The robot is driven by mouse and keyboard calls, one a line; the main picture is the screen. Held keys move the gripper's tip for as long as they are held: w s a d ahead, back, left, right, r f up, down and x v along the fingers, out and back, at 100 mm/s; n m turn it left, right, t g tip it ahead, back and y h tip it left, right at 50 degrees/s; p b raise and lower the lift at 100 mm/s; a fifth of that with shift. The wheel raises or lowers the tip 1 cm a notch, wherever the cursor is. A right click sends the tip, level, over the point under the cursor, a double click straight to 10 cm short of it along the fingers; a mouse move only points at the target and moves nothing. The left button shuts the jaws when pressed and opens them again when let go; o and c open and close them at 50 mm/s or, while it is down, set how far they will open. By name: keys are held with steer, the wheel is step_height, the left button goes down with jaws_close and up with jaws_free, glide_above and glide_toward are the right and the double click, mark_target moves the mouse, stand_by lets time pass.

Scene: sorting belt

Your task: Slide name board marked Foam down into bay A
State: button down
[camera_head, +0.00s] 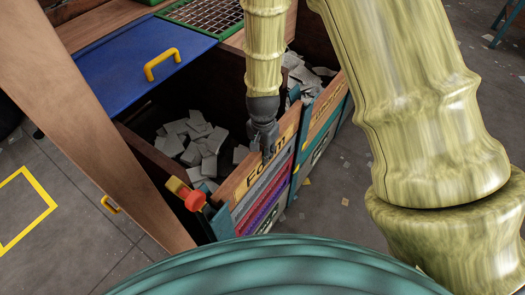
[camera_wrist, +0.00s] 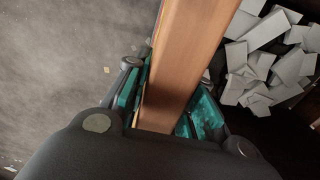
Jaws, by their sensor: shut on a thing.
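The wooden name board marked Foam (camera_head: 240,187) stands on edge along the front of the near bay, its lettering facing outward. My gripper (camera_head: 265,150) comes down from above and is shut on the board's upper edge. In the wrist view the board (camera_wrist: 190,50) runs up between the two teal fingers of my gripper (camera_wrist: 163,105). The near bay holds several grey pieces (camera_head: 205,143); these also show at the right of the wrist view (camera_wrist: 262,60). I cannot read a bay letter, nor tell how deep the board sits.
A second wooden board (camera_head: 325,112) fronts the bay to the right, with more grey pieces (camera_head: 303,75) behind it. A blue lid with a yellow handle (camera_head: 161,64) lies at the left. A red knob (camera_head: 194,200) stands at the near bay's left corner. Open floor lies in front.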

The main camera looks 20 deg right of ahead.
steer(key=shift+f, duration=0.7)
steer(key=c, duration=1.1)
jaws_free()
steer(key=shift+r, duration=6.05)
steer(key=shift+a, duration=0.1)
